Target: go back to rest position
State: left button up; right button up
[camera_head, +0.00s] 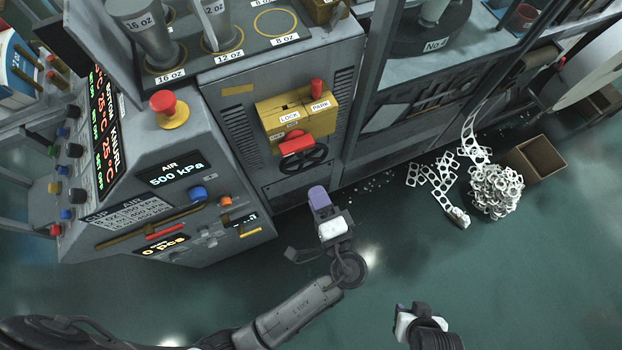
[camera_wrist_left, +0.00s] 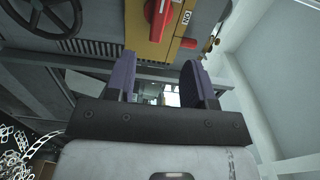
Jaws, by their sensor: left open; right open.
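My left gripper (camera_head: 319,200) is in front of the machine, below the yellow lock and park box. In the left wrist view my left gripper (camera_wrist_left: 160,85) shows two purple fingers spread apart with nothing between them. My right gripper (camera_head: 403,312) is low in the head view, right of my left arm, over the green floor. Its fingers are small and partly hidden, and no object shows in it.
The yellow box (camera_head: 297,112) has a red handle (camera_head: 297,143) with a black handwheel (camera_head: 303,159) below. The control panel (camera_head: 175,190) stands left. Scrap webbing (camera_head: 496,190) and a cardboard box (camera_head: 536,158) lie right on the floor. The floor (camera_head: 480,280) in front is clear.

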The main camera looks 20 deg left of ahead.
pick_arm(q)
jog(key=shift+s+d, duration=0.4)
jog(key=shift+s, duration=0.1)
dwell(0.3)
notch_tip(320, 180, down, 6)
jog(key=n+g+h, duration=0.4)
jog(key=g+h, duration=0.1)
jog(key=h, duration=0.2)
jog(key=s+a+f+n+g+h+p, duration=0.1)
jog(key=s+a+n+g+h, duration=0.15)
jog(key=s+a, duration=0.55)
jog(key=s+a+f+n+g+h, duration=0.1)
jog(key=s+a+g+h, duration=0.2)
jog(key=s+a, duration=0.55)
notch_tip(320, 180, up, 24)
jog(key=p, duration=2.4)
jog(key=shift+w+r+t, duration=0.2)
jog(key=shift+w+t, duration=0.15)
jog(key=shift+w, duration=0.1)
